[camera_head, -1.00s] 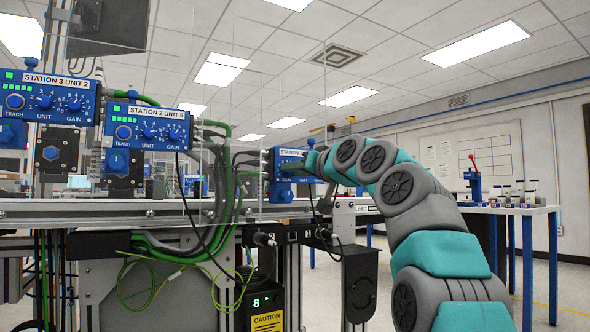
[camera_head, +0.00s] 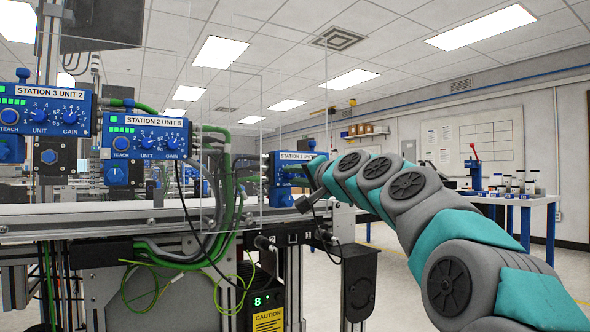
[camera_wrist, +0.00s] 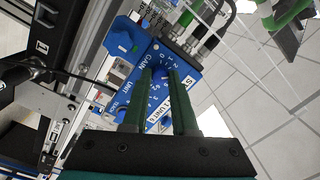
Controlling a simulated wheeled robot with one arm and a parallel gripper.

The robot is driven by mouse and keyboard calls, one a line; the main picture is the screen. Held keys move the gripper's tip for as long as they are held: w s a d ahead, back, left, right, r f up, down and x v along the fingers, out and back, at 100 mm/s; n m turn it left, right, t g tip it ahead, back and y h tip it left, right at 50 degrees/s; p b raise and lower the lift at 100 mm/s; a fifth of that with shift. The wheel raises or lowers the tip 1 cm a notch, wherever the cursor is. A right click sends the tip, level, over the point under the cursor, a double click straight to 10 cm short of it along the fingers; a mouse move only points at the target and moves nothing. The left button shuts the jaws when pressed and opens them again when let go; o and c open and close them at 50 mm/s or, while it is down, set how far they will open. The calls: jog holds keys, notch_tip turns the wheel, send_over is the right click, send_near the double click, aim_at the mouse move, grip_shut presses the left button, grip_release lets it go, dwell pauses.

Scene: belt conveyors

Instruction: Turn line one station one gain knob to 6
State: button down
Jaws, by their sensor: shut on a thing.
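A blue control box (camera_head: 281,166) stands at the far end of the line in the head view, its label too small to read surely. In the wrist view the box (camera_wrist: 190,72) fills the middle, tilted, with GAIN and UNIT dials and a partly covered white label. My gripper (camera_wrist: 160,73) has its two dark green fingers on either side of the blue gain knob (camera_wrist: 159,75), shut on it. The fingers and knob hide its pointer, so I cannot read its setting. The fingers partly cover the UNIT dial. In the head view my gripper (camera_head: 310,172) is at the box's right side, mostly hidden.
Two more blue boxes, Station 2 Unit 5 (camera_head: 146,134) and Station 3 Unit 2 (camera_head: 45,109), stand nearer along the conveyor (camera_head: 80,219). Clear panels stand in front. Green and black cables (camera_head: 228,190) hang close by. A blue-legged table (camera_head: 540,203) stands at the right.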

jog(key=shift+m, duration=0.3)
jog(key=c, duration=0.7)
grip_release()
jog(key=v, duration=0.8)
jog(key=shift+a, duration=0.1)
